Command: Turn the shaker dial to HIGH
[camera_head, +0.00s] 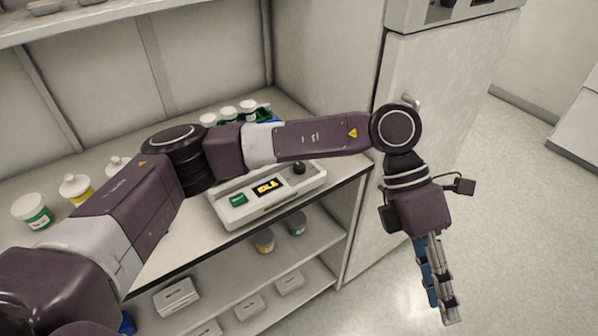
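The shaker (268,213) is a white box on the counter, with a green button and a small dark display with yellow characters too small to read surely. Its black dial (299,168) is at the right of its front panel; the dial's setting cannot be read. My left arm crosses above the shaker and hides its back part. My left gripper (442,308) hangs down over the floor, to the right of the shaker and well away from the dial. Its fingers are seen nearly edge-on, so their opening is unclear. Nothing shows held in it. My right gripper is not in view.
Several white-lidded jars (33,211) stand on the counter at left, and more (228,114) behind my arm. Shelves below hold jars and white boxes (176,296). A tall white cabinet (350,232) stands right of the counter. The floor (530,230) at right is clear.

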